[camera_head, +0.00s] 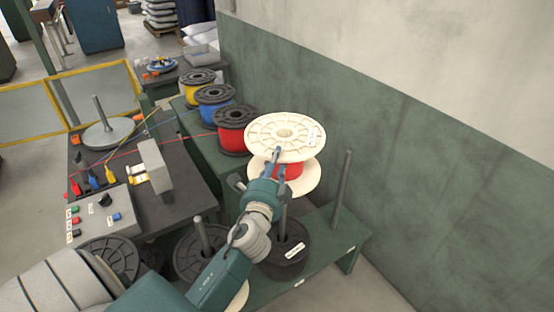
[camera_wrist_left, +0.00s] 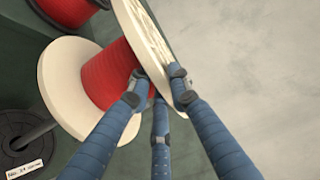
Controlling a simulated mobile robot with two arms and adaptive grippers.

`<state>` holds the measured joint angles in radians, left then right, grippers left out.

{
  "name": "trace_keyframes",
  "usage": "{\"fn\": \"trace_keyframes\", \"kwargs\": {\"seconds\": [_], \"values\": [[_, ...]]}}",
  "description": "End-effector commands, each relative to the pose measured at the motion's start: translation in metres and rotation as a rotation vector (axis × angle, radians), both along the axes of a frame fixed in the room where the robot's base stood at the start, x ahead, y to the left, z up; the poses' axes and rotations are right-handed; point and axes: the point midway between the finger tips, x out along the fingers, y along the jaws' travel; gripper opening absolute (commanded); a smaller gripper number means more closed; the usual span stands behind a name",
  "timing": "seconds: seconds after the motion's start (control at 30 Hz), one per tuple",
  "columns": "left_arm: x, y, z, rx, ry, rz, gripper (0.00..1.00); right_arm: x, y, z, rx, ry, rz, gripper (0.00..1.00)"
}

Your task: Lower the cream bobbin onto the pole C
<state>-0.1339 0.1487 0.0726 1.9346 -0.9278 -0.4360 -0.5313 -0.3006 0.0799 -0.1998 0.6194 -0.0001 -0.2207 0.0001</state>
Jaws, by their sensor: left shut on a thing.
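The cream bobbin (camera_head: 285,133) has two cream flanges and red winding between them. My left gripper (camera_head: 279,158) is shut on its upper flange, with fingers on both sides of the flange in the left wrist view (camera_wrist_left: 160,85). The bobbin looks held above the green bench, left of and apart from a bare upright pole (camera_head: 342,190). Another pole (camera_head: 200,233) and one partly behind my arm (camera_head: 283,218) rise from black spools. I cannot read which pole is C. My right gripper is not in view.
Yellow, blue and red spools (camera_head: 237,128) stand in a row behind the bobbin. The green bench (camera_head: 345,238) has clear surface around the bare pole. A green and white wall (camera_head: 400,150) runs along the right. A control box (camera_head: 100,212) stands at left.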

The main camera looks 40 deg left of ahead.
Motion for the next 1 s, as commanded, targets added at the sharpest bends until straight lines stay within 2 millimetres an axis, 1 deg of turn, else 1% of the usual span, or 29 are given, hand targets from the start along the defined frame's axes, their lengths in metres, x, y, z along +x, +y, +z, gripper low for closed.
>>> {"fn": "trace_keyframes", "kwargs": {"seconds": [0.03, 0.2, 1.0], "values": [[0.001, 0.0, 0.001, 0.006, -0.011, -0.003, 0.0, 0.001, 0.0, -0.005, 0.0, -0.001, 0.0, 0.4], [0.001, 0.0, -0.009, 0.007, -0.01, -0.003, 0.0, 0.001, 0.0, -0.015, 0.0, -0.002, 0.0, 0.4], [0.001, 0.0, -0.055, 0.006, -0.011, -0.003, 0.0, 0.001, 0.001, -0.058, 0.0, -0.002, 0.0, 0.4]]}}
